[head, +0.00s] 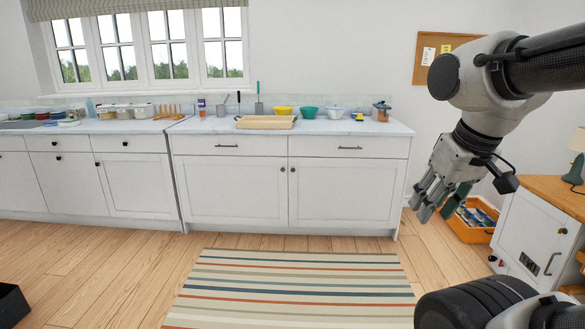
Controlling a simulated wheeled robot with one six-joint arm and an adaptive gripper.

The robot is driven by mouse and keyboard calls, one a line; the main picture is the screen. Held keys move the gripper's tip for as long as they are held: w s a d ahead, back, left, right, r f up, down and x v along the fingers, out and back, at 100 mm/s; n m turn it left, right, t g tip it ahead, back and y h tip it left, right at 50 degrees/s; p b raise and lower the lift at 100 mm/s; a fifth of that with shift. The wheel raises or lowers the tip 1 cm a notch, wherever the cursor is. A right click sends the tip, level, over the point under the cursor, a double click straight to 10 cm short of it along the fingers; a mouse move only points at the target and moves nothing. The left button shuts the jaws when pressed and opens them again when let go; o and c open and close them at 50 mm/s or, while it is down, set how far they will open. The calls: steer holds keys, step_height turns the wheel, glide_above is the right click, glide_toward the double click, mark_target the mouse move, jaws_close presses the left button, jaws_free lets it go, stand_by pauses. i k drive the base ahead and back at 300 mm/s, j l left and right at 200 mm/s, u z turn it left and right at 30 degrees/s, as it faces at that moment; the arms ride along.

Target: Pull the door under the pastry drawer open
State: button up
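A white base cabinet under the window wall has two drawers side by side, the left drawer (227,146) and the right drawer (350,148), each with a dark bar handle. Below them are the left door (230,190) and the right door (345,192), both shut, with small dark knobs near their shared middle edge. No label shows which drawer is the pastry drawer. A wooden board (265,122) lies on the counter, mostly above the left drawer. My gripper (436,208) hangs to the right of the cabinet, fingers pointing down, apart from the doors; it looks open and empty.
A striped rug (295,290) lies before the cabinet on open wood floor. More cabinets (135,183) continue left. An orange crate (470,222) and a white cabinet with a wooden top (530,236) stand at right. A dark box (12,306) is at lower left.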

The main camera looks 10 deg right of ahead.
mark_target(339, 193)
steer(key=i+l, duration=0.2)
steer(key=i, duration=0.35)
steer(key=i+l, duration=0.2)
steer(key=i, duration=0.3)
steer(key=i+l, duration=0.2)
steer(key=i, duration=0.35)
steer(key=i+l, duration=0.2)
steer(key=i, duration=0.35)
steer(key=i+l, duration=0.2)
steer(key=i, duration=0.3)
steer(key=i+l, duration=0.25)
steer(key=i, duration=0.3)
steer(key=j+u, duration=0.05)
